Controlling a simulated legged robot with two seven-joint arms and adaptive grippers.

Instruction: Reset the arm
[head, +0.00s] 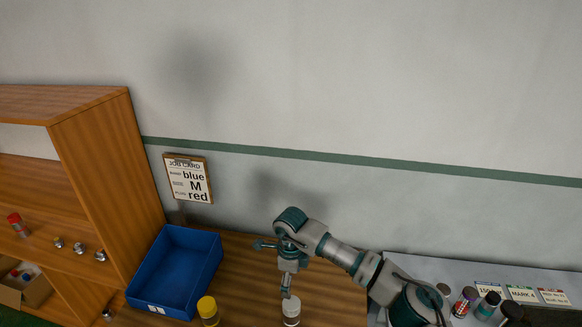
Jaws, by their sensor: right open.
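My right arm comes in from the lower right and bends over the wooden table. Its gripper (271,268) is open and empty, one finger pointing left and the other down. The lower finger is just above, or in front of, a white-capped cylinder (291,311) on the table; I cannot tell whether they touch. A yellow-capped cylinder (208,311) stands to the left of it. My left gripper is not in view.
A blue bin (167,266) sits beside the wooden shelf (105,165). A job card (188,179) reading "blue M red" hangs on the wall. At right, several capped cylinders stand by labels on a grey surface (425,263). Bare table lies between bin and arm.

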